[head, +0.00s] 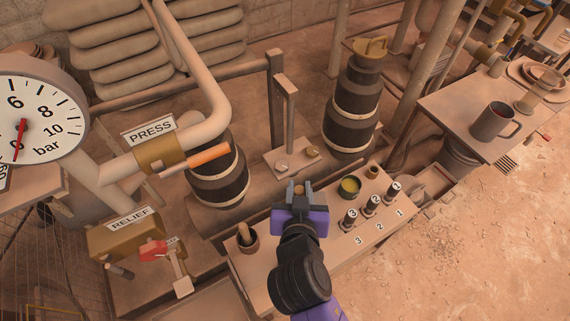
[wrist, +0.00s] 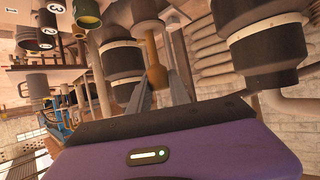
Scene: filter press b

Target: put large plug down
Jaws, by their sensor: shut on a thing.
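My gripper (head: 299,190) is above the near bench, with its purple body below the fingers in the head view. Its two grey fingers (wrist: 160,97) are shut on the large plug (wrist: 155,74), a brown-orange tapered piece in the wrist view. In the head view only a small brown bit of the plug shows between the fingertips. The plug is held clear of the bench (head: 335,240); its exact height is hard to tell.
Several dark fittings stand by the labels 1, 2 and 3 (head: 375,201). Black barrels (head: 352,110) stand beyond. A mug (head: 494,122) sits on the right table.

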